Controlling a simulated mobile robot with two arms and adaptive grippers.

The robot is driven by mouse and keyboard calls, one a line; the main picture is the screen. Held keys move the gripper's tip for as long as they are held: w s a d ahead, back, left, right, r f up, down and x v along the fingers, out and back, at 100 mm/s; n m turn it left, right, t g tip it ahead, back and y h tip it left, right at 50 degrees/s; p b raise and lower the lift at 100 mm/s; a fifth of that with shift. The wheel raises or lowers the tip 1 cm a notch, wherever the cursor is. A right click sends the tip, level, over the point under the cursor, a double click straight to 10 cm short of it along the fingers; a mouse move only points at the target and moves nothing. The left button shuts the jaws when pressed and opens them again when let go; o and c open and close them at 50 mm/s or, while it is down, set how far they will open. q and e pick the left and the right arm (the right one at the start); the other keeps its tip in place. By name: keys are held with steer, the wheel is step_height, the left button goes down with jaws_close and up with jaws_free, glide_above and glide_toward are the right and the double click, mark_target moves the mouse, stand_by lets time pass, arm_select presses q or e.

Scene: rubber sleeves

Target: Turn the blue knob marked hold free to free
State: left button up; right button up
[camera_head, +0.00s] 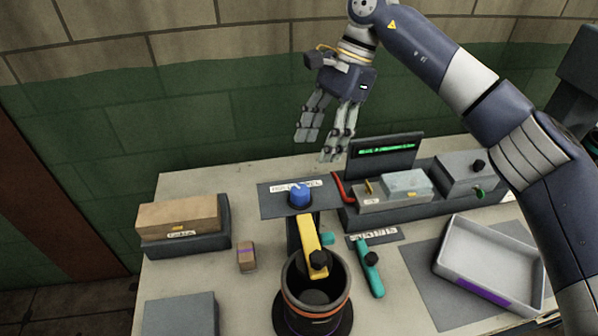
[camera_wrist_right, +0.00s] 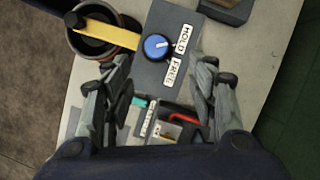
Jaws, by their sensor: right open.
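The blue knob (camera_head: 299,193) stands on a dark grey plate (camera_head: 275,207) at the middle back of the table. In the right wrist view the knob (camera_wrist_right: 155,46) has a pale mark pointing toward the HOLD label (camera_wrist_right: 181,39). The FREE label (camera_wrist_right: 174,72) sits beside it on the same plate. My right gripper (camera_head: 321,146) is open and empty, fingers downward, above and behind the knob. In its wrist view the spread fingers (camera_wrist_right: 167,72) frame the lower middle, and the knob lies beyond them, untouched. My left gripper is not in view.
A dark pot (camera_head: 313,304) with a yellow bar (camera_head: 308,235) stands in front of the knob. To the right are a device with a green-lit screen (camera_head: 385,150), a teal-handled tool (camera_head: 370,270) and a grey tray (camera_head: 490,262). A brown block (camera_head: 178,216) sits left.

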steer(key=p, duration=0.2)
glide_above(301, 189)
steer(key=d, duration=0.2)
step_height(301, 189, down, 5)
steer(key=shift+w+a+f+p, duration=0.15)
steer(key=shift+a+f+p, duration=0.15)
steer(key=shift+f, duration=0.3)
steer(key=shift+w+a+f+p, duration=0.15)
steer(key=shift+a+f+p, duration=0.1)
steer(key=shift+f, duration=0.35)
steer(key=shift+x, duration=1.1)
steer(key=shift+w+f, duration=0.1)
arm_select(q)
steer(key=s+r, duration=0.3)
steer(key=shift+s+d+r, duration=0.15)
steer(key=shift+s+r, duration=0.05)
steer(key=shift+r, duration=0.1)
arm_select(e)
steer(key=c, duration=1)
